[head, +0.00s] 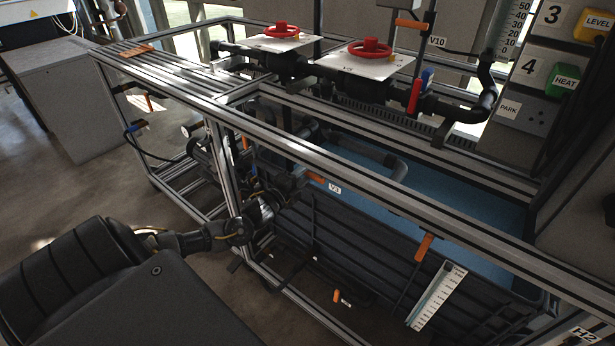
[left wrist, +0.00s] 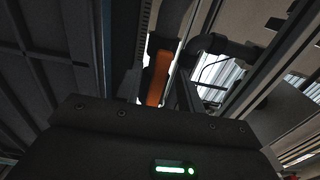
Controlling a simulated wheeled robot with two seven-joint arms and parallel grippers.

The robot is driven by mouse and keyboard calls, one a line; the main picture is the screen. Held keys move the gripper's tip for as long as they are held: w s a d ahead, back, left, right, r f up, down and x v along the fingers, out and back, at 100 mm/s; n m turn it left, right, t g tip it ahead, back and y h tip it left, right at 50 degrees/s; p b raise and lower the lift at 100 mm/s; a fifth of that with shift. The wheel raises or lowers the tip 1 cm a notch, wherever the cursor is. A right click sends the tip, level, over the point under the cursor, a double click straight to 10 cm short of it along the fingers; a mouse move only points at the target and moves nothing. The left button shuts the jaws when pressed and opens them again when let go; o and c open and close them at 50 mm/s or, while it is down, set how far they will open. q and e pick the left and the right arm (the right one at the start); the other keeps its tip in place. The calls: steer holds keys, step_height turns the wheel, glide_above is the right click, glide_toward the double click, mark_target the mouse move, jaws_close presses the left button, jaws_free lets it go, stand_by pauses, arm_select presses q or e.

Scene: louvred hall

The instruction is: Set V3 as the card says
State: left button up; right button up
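The V3 tag (head: 335,188) is on the frame's pipework above the dark tank, with a short orange lever (head: 315,178) just left of it. My left gripper (head: 290,187) reaches in through the frame beside this lever, its fingers small and dark against the pipes. In the left wrist view an orange lever (left wrist: 158,76) stands upright between the two dark fingers. Whether the fingers touch it I cannot tell. My right gripper is not in view. I see no card that names a setting for V3.
Metal rails (head: 390,203) run above and around my left arm. Two red handwheels (head: 370,49) stand on top, with a V10 tag (head: 437,41) behind. Numbered panels (head: 545,72) stand at right. Open floor lies at left.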

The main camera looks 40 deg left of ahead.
arm_select(q)
steer(key=shift+w, duration=0.85)
jaws_close()
stand_by(1.1)
